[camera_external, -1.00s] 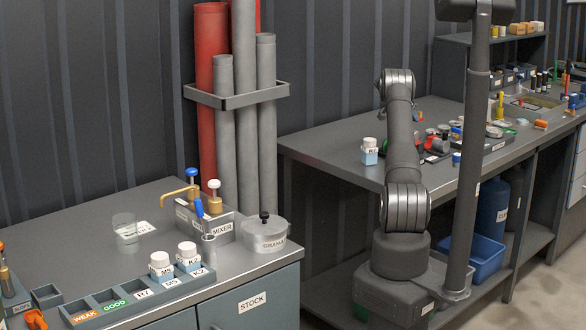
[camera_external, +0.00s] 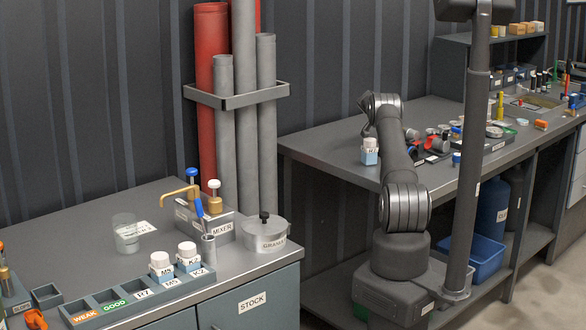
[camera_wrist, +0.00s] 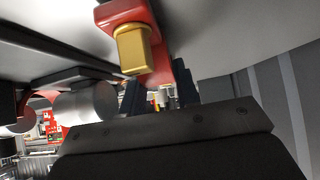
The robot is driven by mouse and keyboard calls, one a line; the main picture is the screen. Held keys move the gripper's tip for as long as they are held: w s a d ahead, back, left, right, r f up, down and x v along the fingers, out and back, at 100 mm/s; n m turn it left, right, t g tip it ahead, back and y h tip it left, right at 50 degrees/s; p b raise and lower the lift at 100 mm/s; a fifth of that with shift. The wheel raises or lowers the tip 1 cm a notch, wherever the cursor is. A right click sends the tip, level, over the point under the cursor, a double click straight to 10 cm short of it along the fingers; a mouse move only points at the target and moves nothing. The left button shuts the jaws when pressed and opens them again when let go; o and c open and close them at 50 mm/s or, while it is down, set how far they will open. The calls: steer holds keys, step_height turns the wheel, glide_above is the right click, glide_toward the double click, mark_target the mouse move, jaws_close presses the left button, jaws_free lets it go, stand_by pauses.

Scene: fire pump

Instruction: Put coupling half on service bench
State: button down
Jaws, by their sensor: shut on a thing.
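In the wrist view my gripper (camera_wrist: 160,92) shows as a wide dark body with two short dark fingers. The fingers are shut on a red piece with a brass-coloured block (camera_wrist: 131,48), which I take for the coupling half. A small pale metal part shows between the fingers. The exact grip is partly hidden by the gripper body. In the external view my gripper and the held piece cannot be made out behind my arm. A grey bench (camera_external: 325,142) stands behind my arm; I cannot tell whether it is the service bench.
A white-capped bottle (camera_external: 369,152) stands near that bench's left front, with several small parts to its right. A vertical post (camera_external: 471,150) stands right of my arm. A left bench (camera_external: 90,235) holds jars and a labelled rack. In the wrist view, metal cylinders (camera_wrist: 85,107) lie left.

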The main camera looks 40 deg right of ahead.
steer(key=c, duration=1.1)
jaws_free()
steer(key=shift+f, duration=0.15)
steer(key=v, duration=1.2)
